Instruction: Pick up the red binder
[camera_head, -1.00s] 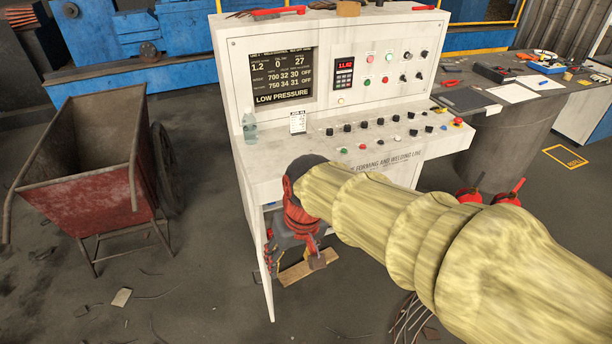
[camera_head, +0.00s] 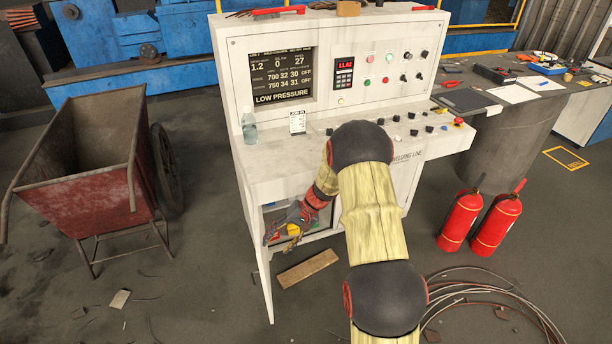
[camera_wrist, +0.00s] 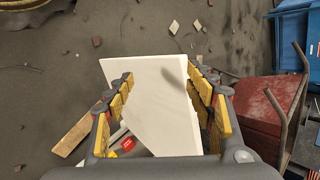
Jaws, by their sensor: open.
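My gripper (camera_head: 283,228) is at the front opening of the white console's lower cabinet (camera_head: 264,262). In the wrist view my gripper (camera_wrist: 160,100) is open, its yellow-padded fingers apart on either side of a white panel, which looks like the open cabinet door (camera_wrist: 155,95). Nothing is visibly held. In the head view my arm and gripper hide much of the cabinet's inside, and no binder is clearly visible.
A wooden plank (camera_head: 307,269) lies on the floor before the cabinet. A red cart (camera_head: 90,185) stands to the left. Two fire extinguishers (camera_head: 460,222) (camera_head: 497,220) and coiled cables (camera_head: 490,300) are on the right. The floor between cart and console is mostly clear.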

